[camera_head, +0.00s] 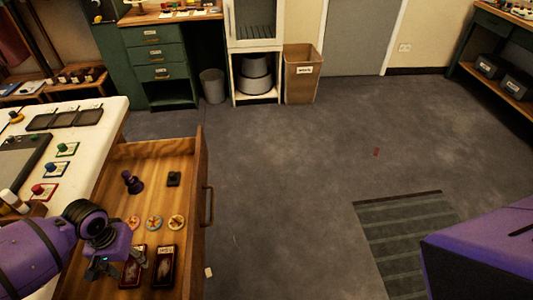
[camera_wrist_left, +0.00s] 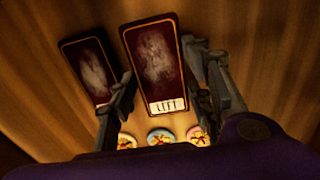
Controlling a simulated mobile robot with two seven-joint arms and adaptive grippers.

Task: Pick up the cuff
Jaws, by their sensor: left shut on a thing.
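Two flat dark red cuff-like pieces with pale patches lie side by side at the near end of the open wooden drawer (camera_head: 190,150). The left one (camera_head: 126,275) also shows in the left wrist view (camera_wrist_left: 157,65), with a white label at one end. My left gripper (camera_head: 106,268) is shut on this labelled piece; in the left wrist view its fingers (camera_wrist_left: 165,92) flank it. I cannot tell whether it is clear of the drawer floor. The other piece (camera_head: 165,268) lies beside it, outside the fingers. My right gripper is not in view.
Three round discs (camera_head: 154,222), a purple pawn-shaped piece (camera_head: 132,183) and a small black block (camera_head: 173,179) lie farther back in the drawer. A white tabletop (camera_head: 95,140) with trays and colored knobs is at left. The floor (camera_head: 290,190) right of the drawer is mostly free.

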